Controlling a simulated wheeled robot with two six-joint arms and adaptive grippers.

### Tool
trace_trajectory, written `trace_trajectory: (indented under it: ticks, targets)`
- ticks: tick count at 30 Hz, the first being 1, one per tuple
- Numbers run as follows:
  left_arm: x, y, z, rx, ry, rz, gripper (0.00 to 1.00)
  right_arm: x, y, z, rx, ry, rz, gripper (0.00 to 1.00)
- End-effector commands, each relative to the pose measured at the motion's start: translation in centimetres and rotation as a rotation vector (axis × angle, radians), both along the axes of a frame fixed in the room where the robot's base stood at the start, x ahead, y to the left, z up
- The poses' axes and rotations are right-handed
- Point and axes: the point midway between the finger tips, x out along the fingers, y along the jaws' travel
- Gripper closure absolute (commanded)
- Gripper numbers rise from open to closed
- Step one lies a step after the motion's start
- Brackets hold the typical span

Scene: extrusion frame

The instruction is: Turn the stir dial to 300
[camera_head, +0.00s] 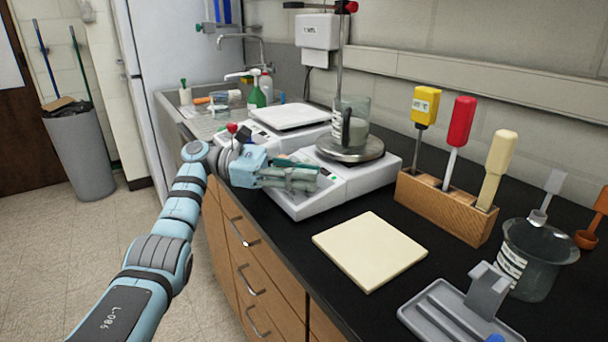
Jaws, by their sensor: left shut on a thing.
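The white hotplate stirrer (364,181) stands on the black bench, with a round metal plate on top. A glass beaker (357,126) with pale contents stands on that plate. My left gripper (316,180) reaches in from the left and is shut at the stirrer's front panel, where the stir dial sits. Its fingers hide the dial, so the dial's setting and scale cannot be read. A small green display shows just by the fingertips. My right gripper is not in view.
A balance (289,116) stands behind my gripper. A cream square board (370,250) lies in front of the stirrer. A wooden block (445,208) with colored-handled tools, a glass vessel (533,259) and a grey stand (460,311) are at the right.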

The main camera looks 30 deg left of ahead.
Motion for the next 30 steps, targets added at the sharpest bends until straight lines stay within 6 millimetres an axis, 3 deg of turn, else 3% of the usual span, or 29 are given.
trace_trajectory:
  ticks: [9,10,13,23,26,30]
  targets:
    - [-0.1,0.0,-0.2,0.002,0.005,-0.003,1.00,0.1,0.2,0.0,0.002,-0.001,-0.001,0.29]
    - [-0.1,0.0,-0.2,0.002,0.005,-0.003,0.72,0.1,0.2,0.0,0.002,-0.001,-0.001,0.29]
    - [-0.1,0.0,-0.2,0.002,0.004,-0.002,0.56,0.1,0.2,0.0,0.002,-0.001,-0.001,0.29]
    - [0.0,0.0,0.2,0.001,0.001,-0.001,0.56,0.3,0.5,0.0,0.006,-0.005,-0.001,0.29]
    - [0.0,0.0,1.6,0.001,-0.001,-0.001,0.56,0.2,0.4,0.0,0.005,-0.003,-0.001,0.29]
    - [0.0,0.0,5.1,0.001,-0.003,-0.001,0.56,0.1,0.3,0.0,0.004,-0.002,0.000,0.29]
